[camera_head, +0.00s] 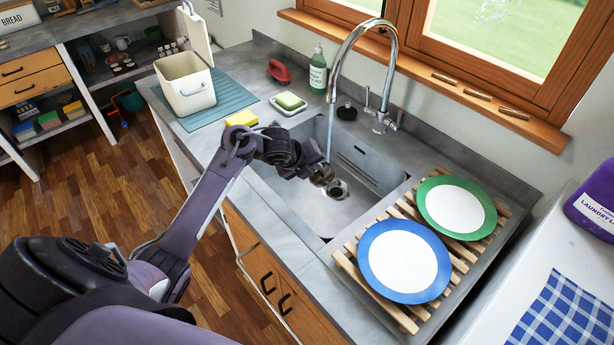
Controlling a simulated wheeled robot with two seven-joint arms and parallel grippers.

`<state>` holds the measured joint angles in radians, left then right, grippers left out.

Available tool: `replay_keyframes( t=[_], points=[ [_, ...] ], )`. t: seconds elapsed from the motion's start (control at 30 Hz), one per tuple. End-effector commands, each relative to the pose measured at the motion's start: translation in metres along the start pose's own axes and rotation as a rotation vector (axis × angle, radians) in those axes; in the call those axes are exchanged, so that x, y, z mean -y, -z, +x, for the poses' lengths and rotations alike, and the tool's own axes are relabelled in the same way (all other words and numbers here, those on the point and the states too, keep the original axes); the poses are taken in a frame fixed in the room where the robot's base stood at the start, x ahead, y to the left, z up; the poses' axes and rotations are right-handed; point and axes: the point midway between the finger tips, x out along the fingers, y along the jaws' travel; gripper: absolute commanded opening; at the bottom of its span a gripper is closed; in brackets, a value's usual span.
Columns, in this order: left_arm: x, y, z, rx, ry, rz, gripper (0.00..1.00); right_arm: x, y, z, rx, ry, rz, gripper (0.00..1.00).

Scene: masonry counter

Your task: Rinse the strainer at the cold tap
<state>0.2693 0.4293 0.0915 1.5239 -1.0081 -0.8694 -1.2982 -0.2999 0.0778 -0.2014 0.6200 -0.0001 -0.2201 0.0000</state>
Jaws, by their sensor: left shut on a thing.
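My left gripper (316,168) reaches over the sink (294,198) from the left, shut on a small, dark metallic strainer (323,177). The gripper hides part of the strainer. A round metal drain (339,189) with a dark opening shows just beyond, on the sink floor. The tall chrome tap (391,62) stands behind the sink. A thin stream of water (330,137) falls from its spout towards the gripper and strainer. I cannot tell exactly where the water lands. My right gripper is not in view.
A wooden rack (349,274) with a blue-rimmed plate (403,261) and a green-rimmed plate (456,206) stands right of the sink. A sponge dish (290,104), soap bottle (317,70), yellow sponge (241,118) and open cream bin (186,88) stand behind and left.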

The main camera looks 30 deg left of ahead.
Motion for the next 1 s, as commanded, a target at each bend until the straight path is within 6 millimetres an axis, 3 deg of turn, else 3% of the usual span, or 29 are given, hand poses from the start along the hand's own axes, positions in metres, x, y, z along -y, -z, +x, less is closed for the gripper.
replay_keyframes(
  t=[0.53,1.0],
  points=[
    [0.021,-0.028,0.04,0.001,0.0,0.0,0.0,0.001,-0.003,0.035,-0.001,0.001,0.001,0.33],
    [0.028,-0.035,0.047,0.001,0.0,-0.001,0.0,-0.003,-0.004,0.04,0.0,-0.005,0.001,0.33]
  ],
)
